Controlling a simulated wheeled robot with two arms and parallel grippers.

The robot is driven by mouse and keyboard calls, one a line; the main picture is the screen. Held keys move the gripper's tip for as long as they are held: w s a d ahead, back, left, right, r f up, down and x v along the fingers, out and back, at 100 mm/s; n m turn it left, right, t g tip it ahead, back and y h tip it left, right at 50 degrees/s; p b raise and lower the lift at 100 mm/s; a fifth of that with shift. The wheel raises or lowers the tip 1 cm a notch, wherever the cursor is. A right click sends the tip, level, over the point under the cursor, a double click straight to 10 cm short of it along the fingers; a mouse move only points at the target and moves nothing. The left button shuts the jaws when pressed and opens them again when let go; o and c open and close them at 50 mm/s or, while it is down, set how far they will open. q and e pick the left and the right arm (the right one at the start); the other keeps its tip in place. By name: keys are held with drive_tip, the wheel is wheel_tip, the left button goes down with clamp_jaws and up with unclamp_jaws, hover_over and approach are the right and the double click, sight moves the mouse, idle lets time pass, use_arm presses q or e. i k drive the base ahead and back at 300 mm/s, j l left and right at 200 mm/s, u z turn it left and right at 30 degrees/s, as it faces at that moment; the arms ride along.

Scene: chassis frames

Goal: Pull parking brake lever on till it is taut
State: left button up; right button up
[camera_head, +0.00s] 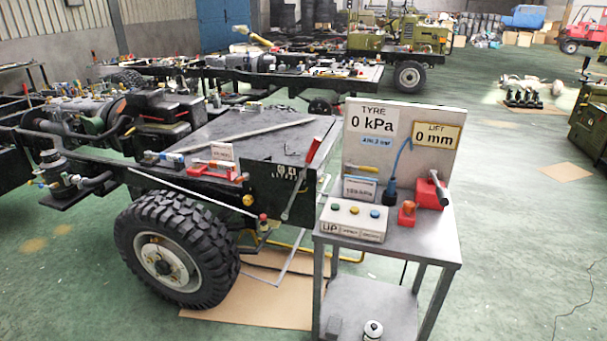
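A long lever with a red grip (314,149) stands tilted at the rear right corner of the chassis frame (245,137), its grip up and to the right. Its thin metal rod (294,193) runs down and left to a foot beside the black rear plate (268,184). I take this for the parking brake lever. Any cable from it is hard to make out, so I cannot tell whether it is taut. Neither of my grippers is in view.
A big tyre (178,249) stands left. Cardboard (268,295) lies below.

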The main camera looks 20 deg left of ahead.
sight(316, 143)
drive_tip(key=i+l+u, duration=0.1)
drive_tip(key=i+u, duration=0.35)
drive_tip(key=i, duration=0.5)
